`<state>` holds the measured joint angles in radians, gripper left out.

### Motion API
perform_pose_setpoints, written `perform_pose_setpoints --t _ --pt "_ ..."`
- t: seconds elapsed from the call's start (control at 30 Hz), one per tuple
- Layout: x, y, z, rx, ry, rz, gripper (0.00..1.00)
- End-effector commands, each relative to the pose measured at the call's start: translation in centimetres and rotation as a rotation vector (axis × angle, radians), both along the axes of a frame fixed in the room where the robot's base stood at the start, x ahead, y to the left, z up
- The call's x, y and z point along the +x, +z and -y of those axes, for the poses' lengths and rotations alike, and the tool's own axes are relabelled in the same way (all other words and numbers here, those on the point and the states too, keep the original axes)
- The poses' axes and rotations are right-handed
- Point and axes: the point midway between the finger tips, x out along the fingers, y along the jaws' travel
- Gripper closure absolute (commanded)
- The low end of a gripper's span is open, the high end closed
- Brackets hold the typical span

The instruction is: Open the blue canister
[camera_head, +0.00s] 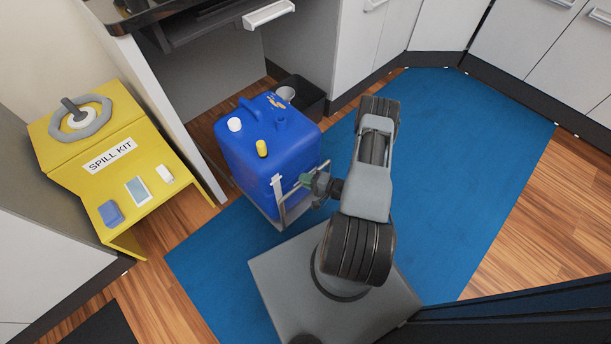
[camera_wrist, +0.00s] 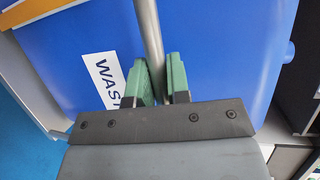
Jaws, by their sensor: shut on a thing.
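The blue canister (camera_head: 262,150) stands on a low metal carrier (camera_head: 270,215) at the edge of the blue mat. On its top are a white cap (camera_head: 235,124), a yellow cap (camera_head: 262,148), a handle and a short blue neck (camera_head: 282,122). My gripper (camera_head: 308,182) is at the canister's near right side. In the wrist view its green fingers (camera_wrist: 159,82) are shut on a grey metal bar (camera_wrist: 149,35), which runs in front of the canister's blue wall (camera_wrist: 215,45). A white label (camera_wrist: 104,75) reading "WAS" is partly hidden by a finger.
A yellow spill kit stand (camera_head: 100,150) is on the left, with a grey ring-shaped object (camera_head: 80,118) and small items. A black bin (camera_head: 297,97) is behind the canister. Cabinets line the back. The blue mat (camera_head: 460,170) is clear to the right.

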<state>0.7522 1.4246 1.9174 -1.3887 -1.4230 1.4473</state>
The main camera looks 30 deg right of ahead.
Motion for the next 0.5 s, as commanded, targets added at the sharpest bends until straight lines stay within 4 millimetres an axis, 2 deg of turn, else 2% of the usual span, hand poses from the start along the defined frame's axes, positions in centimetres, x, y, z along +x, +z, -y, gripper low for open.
perform_pose_setpoints --t 0.47,0.5 --pt "-0.32 -0.04 -0.16 -0.001 0.008 0.0 1.0" --pt "-0.31 -0.04 -0.16 -0.001 0.008 0.0 0.81"
